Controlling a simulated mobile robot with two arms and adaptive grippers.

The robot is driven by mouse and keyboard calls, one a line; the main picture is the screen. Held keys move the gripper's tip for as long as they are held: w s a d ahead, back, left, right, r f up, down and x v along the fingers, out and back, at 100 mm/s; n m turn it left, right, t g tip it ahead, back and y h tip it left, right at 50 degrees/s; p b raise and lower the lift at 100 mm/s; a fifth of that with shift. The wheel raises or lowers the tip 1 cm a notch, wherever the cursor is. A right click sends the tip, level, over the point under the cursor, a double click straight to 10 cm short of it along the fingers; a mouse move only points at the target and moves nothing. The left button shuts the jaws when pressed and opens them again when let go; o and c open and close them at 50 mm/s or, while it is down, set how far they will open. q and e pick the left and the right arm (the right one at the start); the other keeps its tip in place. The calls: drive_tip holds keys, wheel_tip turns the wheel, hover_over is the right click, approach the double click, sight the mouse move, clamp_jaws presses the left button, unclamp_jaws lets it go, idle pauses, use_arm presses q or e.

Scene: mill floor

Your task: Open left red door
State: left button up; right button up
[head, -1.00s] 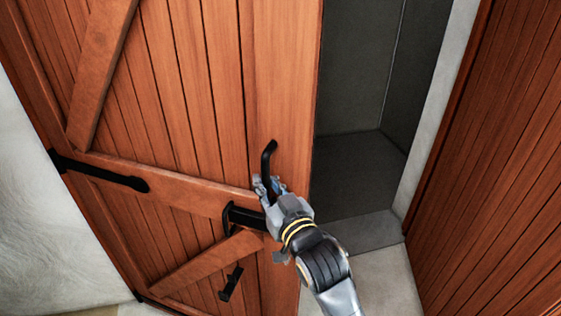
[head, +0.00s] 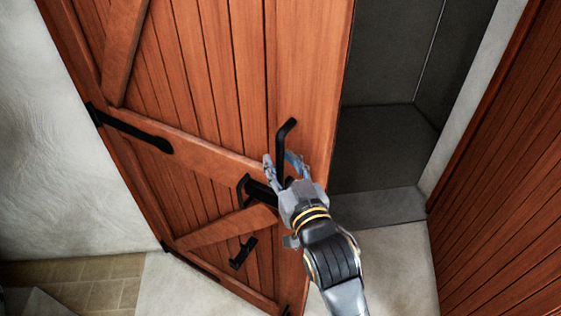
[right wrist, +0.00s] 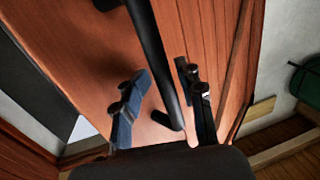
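The left red door (head: 235,75) is a red-brown plank door with black strap hinges on its left. It stands ajar, with a dark opening along its right edge. Its black upright handle (head: 284,145) is near that edge. My right gripper (head: 283,164) is at the handle with one finger on each side of it. In the right wrist view the handle (right wrist: 150,40) passes between the spread fingers (right wrist: 162,100). It lies close to the right finger, with a clear gap to the left one. My left gripper is not in view.
A black latch (head: 243,190) sits beside my gripper, and a smaller black pull (head: 242,252) is lower on the door. Another red plank door or panel (head: 510,190) stands at the right. The pale floor (head: 390,270) between them is clear. A white wall (head: 40,140) is at the left.

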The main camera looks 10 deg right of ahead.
drive_tip(key=shift+s, duration=0.6)
drive_tip(key=v, duration=0.6)
drive_tip(key=shift+s+d, duration=0.15)
drive_tip(key=shift+d, duration=0.05)
